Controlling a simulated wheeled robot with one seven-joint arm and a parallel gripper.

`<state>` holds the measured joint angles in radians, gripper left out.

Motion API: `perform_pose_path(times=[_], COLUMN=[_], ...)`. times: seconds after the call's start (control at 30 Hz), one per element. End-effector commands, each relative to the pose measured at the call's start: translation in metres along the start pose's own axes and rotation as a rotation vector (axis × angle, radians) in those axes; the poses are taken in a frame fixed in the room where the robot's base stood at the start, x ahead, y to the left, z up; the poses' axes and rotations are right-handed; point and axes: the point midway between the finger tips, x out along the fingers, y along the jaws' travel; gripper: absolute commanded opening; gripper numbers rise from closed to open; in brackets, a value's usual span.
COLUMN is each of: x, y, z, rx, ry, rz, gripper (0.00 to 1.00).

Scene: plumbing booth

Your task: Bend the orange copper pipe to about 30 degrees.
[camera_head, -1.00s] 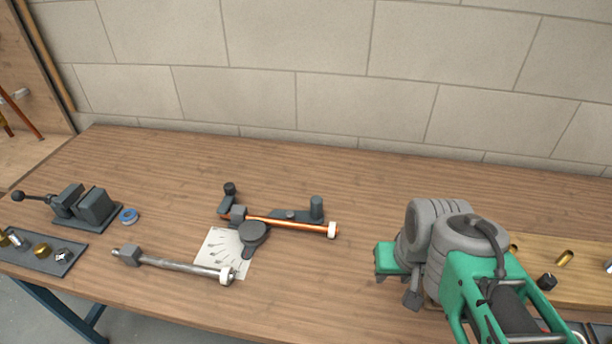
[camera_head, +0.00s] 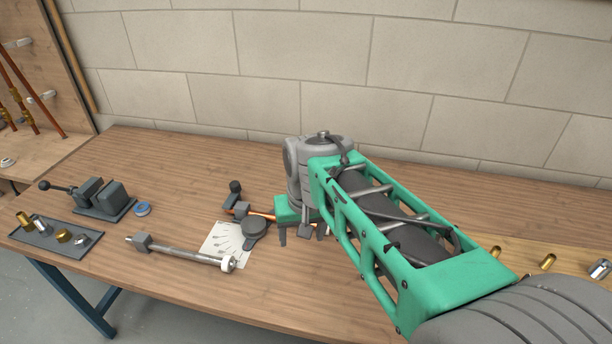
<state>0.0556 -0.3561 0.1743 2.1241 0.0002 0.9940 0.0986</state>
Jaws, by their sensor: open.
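The orange copper pipe (camera_head: 263,215) lies in a dark grey bender (camera_head: 254,231) with a round former, at the middle of the bench. Only the pipe's left part shows; my arm and gripper hide the rest, including its white-capped right end. The visible part looks straight. My gripper (camera_head: 301,234) points down over the right side of the bender, with its fingers apart. I cannot tell whether the pipe is between the fingers or whether they touch it. A grey bar (camera_head: 185,253) with a white end lies apart, front left of the bender.
A white sheet (camera_head: 227,243) with drawings lies beside the bender. A dark vise (camera_head: 104,197), a blue tape roll (camera_head: 142,209) and a tray (camera_head: 55,241) of fittings stand at left. A board with brass fittings is at right. Bench behind the bender is clear.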

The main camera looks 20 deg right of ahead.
Motion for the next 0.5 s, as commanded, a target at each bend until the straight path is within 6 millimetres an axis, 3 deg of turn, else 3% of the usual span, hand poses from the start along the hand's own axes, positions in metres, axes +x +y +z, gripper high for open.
perform_pose_path(times=[0.03, 0.1, 0.23, 0.4, 0.5], x=[-0.008, -0.008, 0.006, 0.036, 0.048], y=[0.006, 0.014, 0.035, 0.062, 0.071], z=[-0.028, -0.065, -0.124, -0.169, -0.18], rx=[0.049, 0.122, 0.253, 0.386, 0.425], ry=[-0.03, -0.065, -0.124, -0.18, -0.195], rz=[0.008, 0.017, 0.036, 0.057, 0.063], gripper=[0.68, 0.74, 0.85, 0.99, 1.0])
